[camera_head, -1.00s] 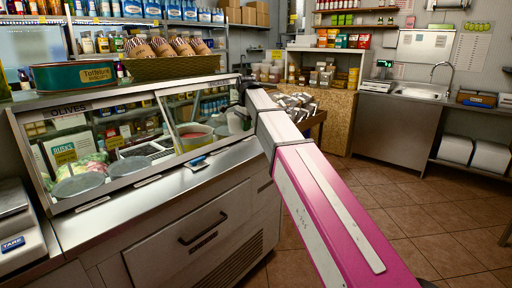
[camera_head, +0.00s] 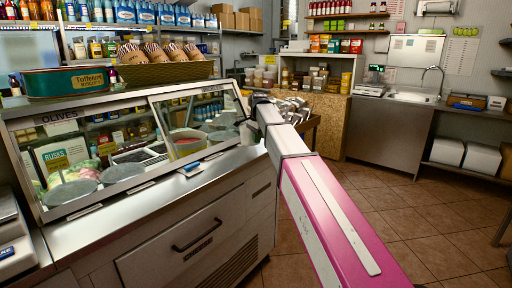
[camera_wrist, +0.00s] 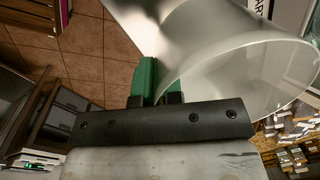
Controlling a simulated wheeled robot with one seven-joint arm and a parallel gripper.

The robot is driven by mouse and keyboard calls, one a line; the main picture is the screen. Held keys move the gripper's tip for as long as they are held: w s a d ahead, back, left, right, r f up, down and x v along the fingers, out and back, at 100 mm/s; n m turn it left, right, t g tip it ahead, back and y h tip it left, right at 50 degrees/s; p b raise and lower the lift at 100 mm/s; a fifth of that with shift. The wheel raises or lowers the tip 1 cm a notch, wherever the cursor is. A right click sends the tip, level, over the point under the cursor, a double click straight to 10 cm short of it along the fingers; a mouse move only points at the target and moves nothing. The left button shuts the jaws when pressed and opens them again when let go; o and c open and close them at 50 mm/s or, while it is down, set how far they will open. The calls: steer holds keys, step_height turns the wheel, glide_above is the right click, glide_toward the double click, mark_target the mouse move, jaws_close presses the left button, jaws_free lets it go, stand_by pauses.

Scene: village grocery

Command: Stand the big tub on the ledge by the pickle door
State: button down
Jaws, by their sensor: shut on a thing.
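The big tub (camera_wrist: 235,75) is a pale, translucent round vessel, lying tilted across the right of the wrist view. My gripper (camera_wrist: 150,80), with green fingertips, is shut on its wall near the rim. In the head view a pale part of the tub (camera_head: 248,133) shows beside the far end of my arm, at the right end of the glass case; my fingers are hidden there. The steel ledge (camera_head: 215,178) runs along the front below the sliding glass doors. The right-hand door (camera_head: 195,122) has a red-topped tub behind it. I cannot read a pickle label.
The ledge carries a small blue-and-white item (camera_head: 192,168). A scale (camera_head: 14,240) stands at the left edge. A toffee tin (camera_head: 68,82) and a basket (camera_head: 165,72) stand on the case top. The tiled floor (camera_head: 400,215) at right is clear.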

mark_target(256, 153)
steer(key=shift+f, duration=1.9)
steer(key=shift+f, duration=0.1)
steer(key=c, duration=1.3)
jaws_free()
step_height(256, 153, up, 12)
steer(key=s+d+f+n, duration=0.1)
steer(key=s+d+f, duration=0.25)
steer(key=f, duration=0.45)
steer(key=s+d+f+n, duration=0.2)
steer(key=s+d+f, duration=0.15)
steer(key=f, duration=0.35)
steer(key=s+d+f+n, duration=0.2)
steer(key=s+d+f, duration=0.2)
steer(key=s+f, duration=0.3)
steer(key=s+d+f+n, duration=0.3)
steer(key=s+d+f, duration=0.2)
steer(key=s+f, duration=0.3)
steer(key=s+d+f+n, duration=0.3)
steer(key=s+d+f, duration=0.2)
steer(key=s+f, duration=0.3)
step_height(256, 153, down, 5)
steer(key=shift+s+r+g+h, duration=0.2)
steer(key=shift+g+h, duration=0.1)
steer(key=shift+g, duration=0.1)
